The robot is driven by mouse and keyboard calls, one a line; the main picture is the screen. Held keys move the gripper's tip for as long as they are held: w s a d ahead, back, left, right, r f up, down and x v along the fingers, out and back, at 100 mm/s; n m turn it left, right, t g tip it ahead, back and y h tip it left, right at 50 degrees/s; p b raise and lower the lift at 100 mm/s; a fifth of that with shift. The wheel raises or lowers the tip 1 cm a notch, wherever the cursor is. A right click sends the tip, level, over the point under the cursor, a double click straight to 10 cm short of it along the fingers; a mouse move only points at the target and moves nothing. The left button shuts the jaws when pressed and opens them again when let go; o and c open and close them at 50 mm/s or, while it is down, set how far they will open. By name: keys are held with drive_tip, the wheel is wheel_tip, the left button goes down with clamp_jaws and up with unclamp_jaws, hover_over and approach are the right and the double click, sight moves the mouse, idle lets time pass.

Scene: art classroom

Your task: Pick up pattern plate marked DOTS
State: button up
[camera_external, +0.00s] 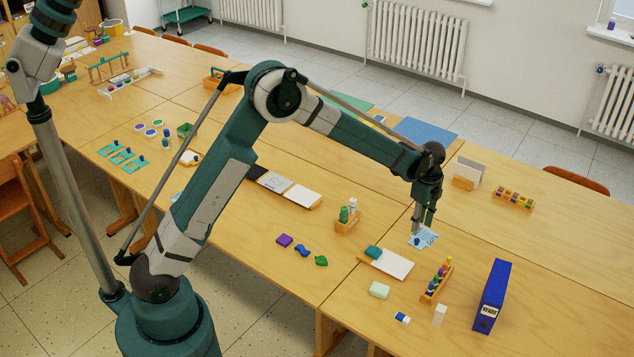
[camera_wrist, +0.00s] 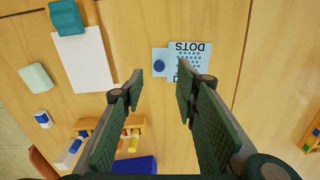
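The light blue plate marked DOTS (camera_wrist: 194,60) lies flat on the table, with a dotted pattern and upside-down lettering in the wrist view. A round dark blue knob (camera_wrist: 158,66) stands on its plain left part. In the external view the plate (camera_external: 428,236) shows beneath my gripper (camera_external: 421,224). In the wrist view my gripper (camera_wrist: 160,80) is open and empty. The knob appears just beyond and between its fingertips. The right finger overlaps the plate's lower edge in the picture. I cannot tell the exact height of the fingertips over the plate.
A white panel (camera_external: 396,265) with a teal block (camera_external: 373,252) lies nearby. A rack of coloured pieces (camera_external: 437,284) and an upright blue binder (camera_external: 492,295) stand in front. A wooden rack with bottles (camera_external: 346,221) stands left. The table right of the plate is mostly clear.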

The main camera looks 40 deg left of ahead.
sight(417, 239)
drive_tip(key=shift+f, duration=1.3)
drive_tip(key=shift+b, duration=0.3)
drive_tip(key=shift+s+d+f+b, duration=0.1)
drive_tip(key=shift+f+b, duration=0.25)
drive_tip(key=shift+f, duration=0.95)
drive_tip(key=shift+d+f+b, duration=0.1)
drive_tip(key=shift+f+b, duration=0.25)
drive_tip(key=shift+f, duration=0.95)
clamp_jaws()
